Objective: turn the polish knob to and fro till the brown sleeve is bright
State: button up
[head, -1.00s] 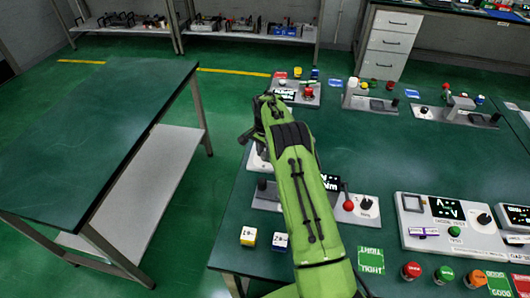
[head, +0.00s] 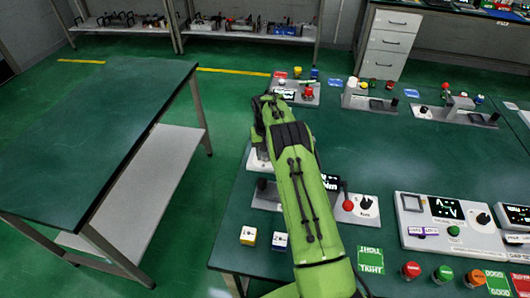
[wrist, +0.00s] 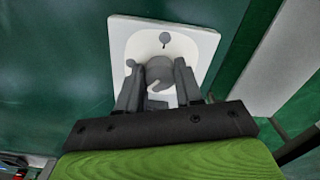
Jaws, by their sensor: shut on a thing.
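In the wrist view, a grey round knob (wrist: 161,71) with a pale pointer mark stands on a white plate (wrist: 202,45). My gripper (wrist: 158,77) is shut on this knob, with one dark finger on each side. A small grey peg stands on the plate beyond the knob, and another lies to its left. In the head view my green arm covers the gripper and most of this station; a piece of its white plate (head: 257,161) shows left of the arm. I cannot make out a brown sleeve in either view.
A control panel (head: 432,240) stands at the right. An empty-topped table (head: 90,130) is at the left, across a floor gap.

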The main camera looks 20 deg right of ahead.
aim_at(265, 154)
jog(key=shift+r+n, duration=0.1)
jog(key=shift+n, duration=1)
jog(key=o, duration=1)
jog(key=shift+o, duration=0.2)
notch_tip(265, 154, up, 16)
jog(key=p, duration=0.3)
jog(key=shift+f, duration=0.2)
